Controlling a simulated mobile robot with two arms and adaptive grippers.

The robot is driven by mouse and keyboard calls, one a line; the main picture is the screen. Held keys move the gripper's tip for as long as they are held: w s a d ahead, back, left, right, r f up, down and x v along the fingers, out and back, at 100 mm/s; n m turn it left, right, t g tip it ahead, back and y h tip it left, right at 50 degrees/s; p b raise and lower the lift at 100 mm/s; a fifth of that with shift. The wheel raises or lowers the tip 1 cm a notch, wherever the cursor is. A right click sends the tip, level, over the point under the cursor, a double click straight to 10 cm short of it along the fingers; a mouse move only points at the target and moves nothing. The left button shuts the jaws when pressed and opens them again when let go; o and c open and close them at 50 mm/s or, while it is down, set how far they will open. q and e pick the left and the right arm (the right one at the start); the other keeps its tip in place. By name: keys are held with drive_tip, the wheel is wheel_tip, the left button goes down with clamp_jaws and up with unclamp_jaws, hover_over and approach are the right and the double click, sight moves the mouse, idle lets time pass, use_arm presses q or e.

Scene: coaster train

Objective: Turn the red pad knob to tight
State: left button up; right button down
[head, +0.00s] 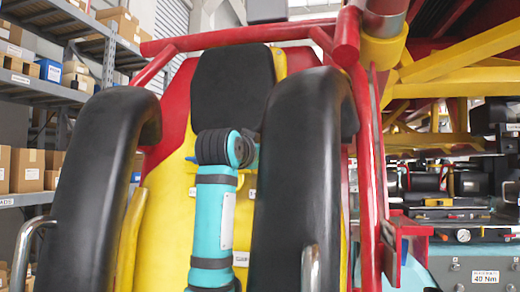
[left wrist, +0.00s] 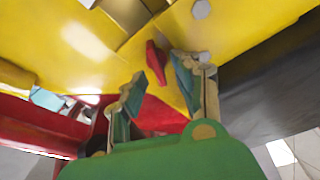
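The red pad knob (left wrist: 156,62) shows in the left wrist view as a small elongated red handle on a yellow panel (left wrist: 235,35). My left gripper (left wrist: 160,78) is open, with its two teal-lined fingers on either side of the knob's line. The knob lies just beyond or between the fingertips; I cannot tell whether they touch it. In the head view the knob and the left gripper are hidden, and a teal arm of mine stands before the seat (head: 234,80). My right gripper is in neither view.
Two thick black shoulder restraints (head: 103,190) and (head: 300,160) flank the seat closely. Red tubular frame (head: 245,33) and yellow beams (head: 460,48) stand around it. Shelves with boxes (head: 28,170) are at left, and a panel with a gauge (head: 463,236) is at right.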

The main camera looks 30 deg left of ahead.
use_arm(q)
drive_tip(key=shift+w+f, duration=0.1)
clamp_jaws()
idle(0.4)
drive_tip(key=m+h, duration=0.1)
drive_tip(key=m, duration=0.3)
drive_tip(key=m+g+h, duration=0.1)
drive_tip(key=m, duration=0.4)
drive_tip(key=m+g, duration=0.1)
drive_tip(key=m, duration=0.4)
drive_tip(key=shift+d+f+h, duration=0.15)
drive_tip(key=shift+h, duration=0.25)
drive_tip(key=shift+m, duration=0.5)
